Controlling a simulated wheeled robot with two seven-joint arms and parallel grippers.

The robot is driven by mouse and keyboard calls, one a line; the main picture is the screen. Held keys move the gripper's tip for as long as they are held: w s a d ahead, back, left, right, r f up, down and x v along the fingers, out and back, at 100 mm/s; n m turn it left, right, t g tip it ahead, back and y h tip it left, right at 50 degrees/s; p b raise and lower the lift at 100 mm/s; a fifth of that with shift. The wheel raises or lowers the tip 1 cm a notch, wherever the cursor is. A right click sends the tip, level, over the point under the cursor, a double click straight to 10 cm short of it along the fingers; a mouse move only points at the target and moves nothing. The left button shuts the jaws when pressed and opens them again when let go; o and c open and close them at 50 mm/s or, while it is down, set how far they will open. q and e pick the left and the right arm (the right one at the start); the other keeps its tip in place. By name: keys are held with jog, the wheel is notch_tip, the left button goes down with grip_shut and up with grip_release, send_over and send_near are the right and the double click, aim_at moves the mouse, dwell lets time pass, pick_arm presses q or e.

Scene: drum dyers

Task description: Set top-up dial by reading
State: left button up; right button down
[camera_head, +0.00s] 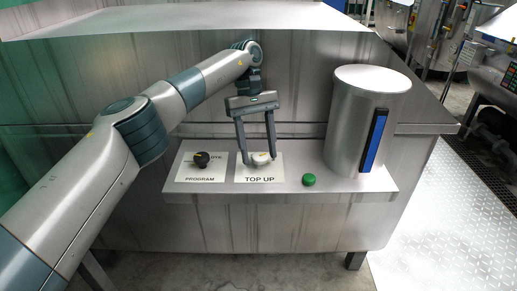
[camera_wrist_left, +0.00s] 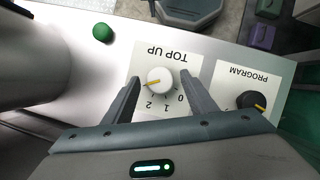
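The white top-up dial (camera_head: 261,158) sits on its TOP UP plate (camera_head: 260,176) on the steel shelf. In the left wrist view the dial (camera_wrist_left: 160,79) has a yellow pointer aimed left and slightly down in the picture; small numerals lie below it. My left gripper (camera_head: 258,161) reaches down over the dial. In the wrist view its fingers (camera_wrist_left: 159,80) stand on either side of the dial with visible gaps, open. The blue level strip (camera_head: 374,142) in a dark frame is on the steel cylinder (camera_head: 352,118); no scale on it is legible. My right gripper is not in view.
The black program dial (camera_head: 202,159) with a yellow pointer sits left of the top-up dial in the head view. A green button (camera_head: 309,179) is to the right, before the cylinder. The steel tank wall (camera_head: 290,75) rises behind the shelf.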

aim_at(259, 154)
pick_arm(q)
jog(key=shift+r, duration=0.4)
notch_tip(259, 154, up, 3)
jog(key=shift+r+b, duration=0.2)
jog(key=shift+b, duration=0.35)
jog(key=s+d+r+b, duration=0.1)
jog(key=s+d+r, duration=0.5)
jog(key=d, duration=0.4)
jog(key=shift+r, duration=0.4)
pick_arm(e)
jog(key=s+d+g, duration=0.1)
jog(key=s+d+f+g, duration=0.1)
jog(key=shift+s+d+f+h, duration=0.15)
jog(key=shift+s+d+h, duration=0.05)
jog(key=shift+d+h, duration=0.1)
pick_arm(q)
jog(key=shift+f, duration=0.1)
